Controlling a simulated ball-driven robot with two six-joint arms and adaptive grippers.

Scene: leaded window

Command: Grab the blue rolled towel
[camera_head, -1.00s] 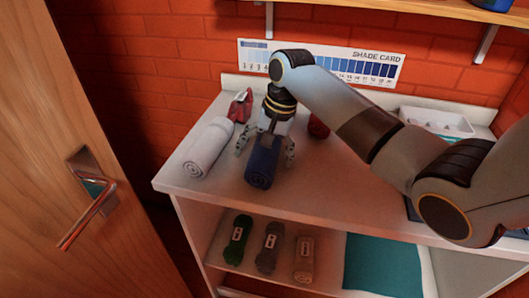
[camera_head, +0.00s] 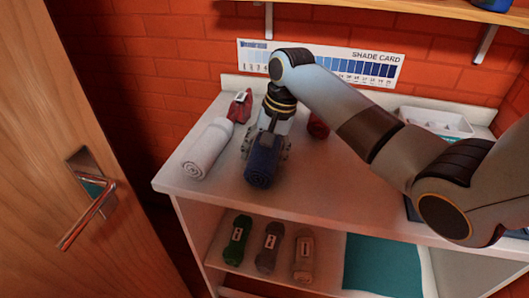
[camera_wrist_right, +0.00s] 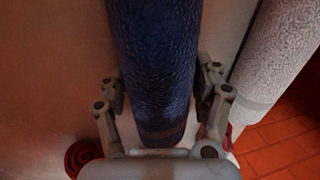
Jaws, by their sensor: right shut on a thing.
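The blue rolled towel (camera_head: 262,164) lies on the white counter, its rolled end facing the front edge. In the right wrist view the towel (camera_wrist_right: 155,65) runs up from between the fingers. My right gripper (camera_head: 266,150) reaches down over the towel from above, with a finger on each side. In the wrist view the gripper (camera_wrist_right: 162,92) is shut on the towel, which still appears to rest on the counter. My left gripper is not in any view.
A white rolled towel (camera_head: 207,148) lies close on the left, with a red item (camera_head: 240,106) behind it. A red roll (camera_head: 318,125) is to the right. A white tray (camera_head: 437,121) stands at the back right. Yarn skeins (camera_head: 270,247) sit on the shelf below. A wooden door (camera_head: 60,130) is at left.

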